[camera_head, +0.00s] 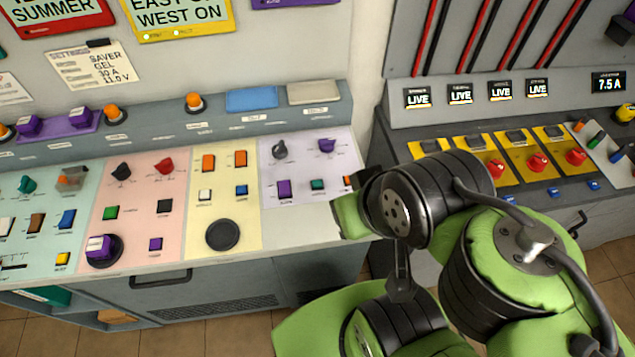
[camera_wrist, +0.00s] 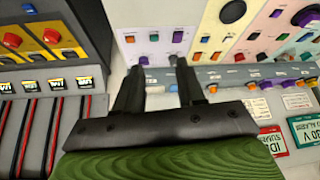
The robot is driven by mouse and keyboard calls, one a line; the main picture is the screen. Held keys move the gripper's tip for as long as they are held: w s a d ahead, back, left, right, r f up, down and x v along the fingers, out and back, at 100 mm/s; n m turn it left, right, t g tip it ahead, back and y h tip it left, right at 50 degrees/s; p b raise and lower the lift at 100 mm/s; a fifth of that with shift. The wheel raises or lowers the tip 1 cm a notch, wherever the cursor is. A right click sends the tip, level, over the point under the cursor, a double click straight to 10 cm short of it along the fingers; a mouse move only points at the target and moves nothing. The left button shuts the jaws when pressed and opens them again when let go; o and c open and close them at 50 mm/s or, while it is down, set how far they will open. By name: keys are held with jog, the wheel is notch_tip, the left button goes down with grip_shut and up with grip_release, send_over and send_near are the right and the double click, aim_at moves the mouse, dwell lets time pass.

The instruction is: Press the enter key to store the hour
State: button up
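The lilac panel (camera_head: 310,160) at the right end of the desk carries a purple key (camera_head: 284,189), a green key (camera_head: 317,184), an orange key (camera_head: 348,180), a dark grey knob (camera_head: 279,149) and a purple knob (camera_head: 327,145). The labels are too small to read, so I cannot tell which is the enter key. In the wrist view, upside down, the green key (camera_wrist: 153,37) and purple key (camera_wrist: 178,36) lie beyond my gripper (camera_wrist: 160,73). Its two black fingers are apart with nothing between them. In the head view my arm hides most of the gripper, just right of the panel.
Cream (camera_head: 229,171) and pink (camera_head: 136,200) panels with keys and knobs lie to the left. A blue plate (camera_head: 251,99) and a pale plate (camera_head: 314,92) sit on the raised ledge behind. Another console with red knobs on yellow plates (camera_head: 520,173) stands to the right.

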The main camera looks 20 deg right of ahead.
grip_shut()
dwell(1.3)
